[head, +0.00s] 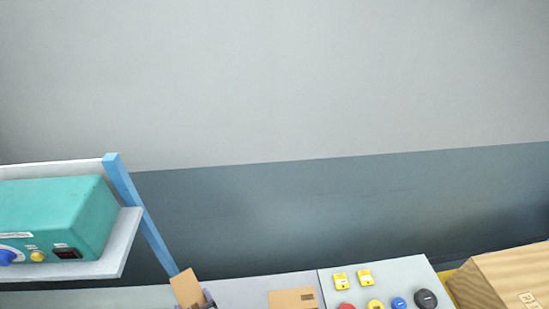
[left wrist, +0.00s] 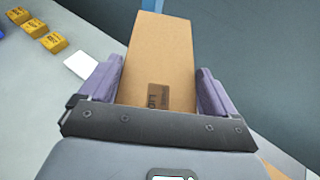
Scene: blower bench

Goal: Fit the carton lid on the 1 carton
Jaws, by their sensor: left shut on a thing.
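The carton lid (left wrist: 160,62) is a brown cardboard piece with a dark printed label, held between the purple fingers of my left gripper (left wrist: 158,85). In the head view the lid (head: 186,287) stands tilted at the bottom edge, with a bit of my left gripper (head: 197,302) beside it. A flat brown cardboard piece with a small dark label, likely the carton (head: 290,299), lies to the right of the lid and apart from it. The frame edge cuts it off, so I cannot tell whether its top is open. My right gripper is not in view.
A teal blower unit (head: 60,212) sits on a shelf at left by a blue post (head: 140,215). A wooden box (head: 510,272) stands far right. A small white piece (left wrist: 80,65) lies near the gripper.

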